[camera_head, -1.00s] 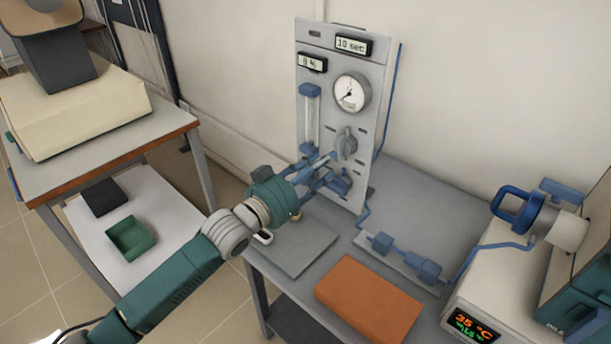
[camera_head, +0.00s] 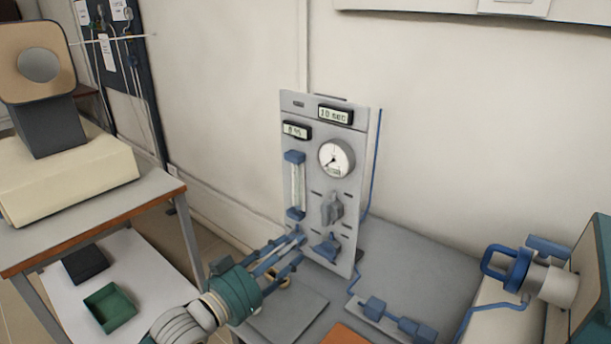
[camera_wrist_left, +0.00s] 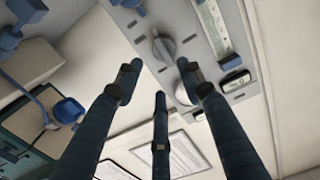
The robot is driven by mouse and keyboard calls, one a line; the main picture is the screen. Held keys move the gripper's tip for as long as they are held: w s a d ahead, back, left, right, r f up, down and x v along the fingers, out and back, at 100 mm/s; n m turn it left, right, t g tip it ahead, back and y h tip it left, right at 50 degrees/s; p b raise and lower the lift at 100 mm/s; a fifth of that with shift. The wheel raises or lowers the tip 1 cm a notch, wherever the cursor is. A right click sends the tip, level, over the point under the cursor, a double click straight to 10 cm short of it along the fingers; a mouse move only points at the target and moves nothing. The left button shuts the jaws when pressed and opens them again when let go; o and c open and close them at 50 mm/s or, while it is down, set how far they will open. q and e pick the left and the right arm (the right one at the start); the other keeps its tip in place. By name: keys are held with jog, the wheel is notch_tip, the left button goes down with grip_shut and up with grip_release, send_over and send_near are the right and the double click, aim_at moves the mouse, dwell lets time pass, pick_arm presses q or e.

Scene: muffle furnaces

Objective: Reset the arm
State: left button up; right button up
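My left gripper (camera_head: 292,250) is at the lower left of the upright grey gas panel (camera_head: 300,102), its fingers pointing toward the panel. In the left wrist view my left gripper (camera_wrist_left: 160,85) shows three dark fingers spread apart with nothing between them. The panel's grey knob (camera_head: 333,208) and lower blue valve (camera_head: 327,247) show to the right of the fingers. The grey knob also shows beyond the fingertips in the left wrist view (camera_wrist_left: 163,46). I cannot tell how far the fingertips are from the panel. My right gripper is not in view.
The panel stands on a grey bench (camera_head: 425,262) against the wall. Blue fittings (camera_head: 400,325) lie on the bench, with an orange block (camera_head: 343,336) at the front. A furnace with a blue-handled fitting (camera_head: 515,268) is at right. A side table (camera_head: 160,190) stands at left.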

pick_arm(q)
jog(key=s+a+f+n+g+y, duration=0.35)
jog(key=s+f+y, duration=0.25)
jog(key=s+f, duration=0.75)
jog(key=s+a+f+n+g+y, duration=0.15)
jog(key=s+a+f+g, duration=0.35)
jog(key=s, duration=0.5)
jog(key=s+a+f+g+y, duration=0.3)
jog(key=s+a+f, duration=0.35)
jog(key=s, duration=0.35)
notch_tip(320, 180, down, 25)
jog(key=s+d, duration=0.1)
jog(key=s, duration=0.1)
jog(key=s+a+f+g, duration=0.2)
jog(key=s+a+f, duration=0.1)
jog(key=s+f, duration=1.3)
jog(key=shift+s+f, duration=0.4)
jog(key=shift+s, duration=0.2)
